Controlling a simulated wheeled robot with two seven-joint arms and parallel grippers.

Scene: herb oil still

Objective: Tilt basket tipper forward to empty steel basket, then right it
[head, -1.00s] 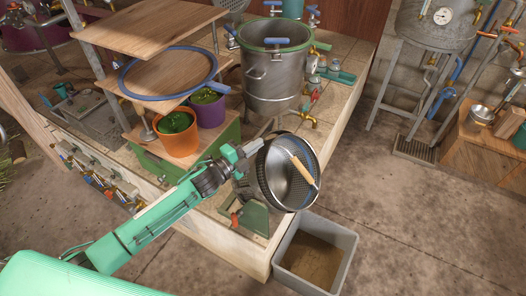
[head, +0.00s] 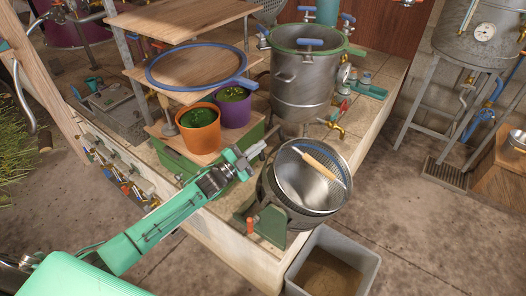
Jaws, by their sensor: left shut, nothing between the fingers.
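The steel basket (head: 312,186) sits in the green basket tipper (head: 266,224) at the table's front corner. It has a perforated rim and a wooden grip (head: 318,162) across its mouth. It is tilted, with its mouth facing up and toward the right front. Its visible inside looks bare. A grey bin (head: 331,262) stands on the floor below the corner, with a brown layer in its bottom. My left gripper (head: 257,149) is shut and empty at the basket's upper left; I cannot tell whether it touches the tipper. My right gripper is not in view.
Orange (head: 200,132) and purple (head: 234,108) pots of green herbs stand left of the gripper, under wooden shelves. A large steel pot (head: 303,90) with a tap stands behind the basket. Open floor lies to the right.

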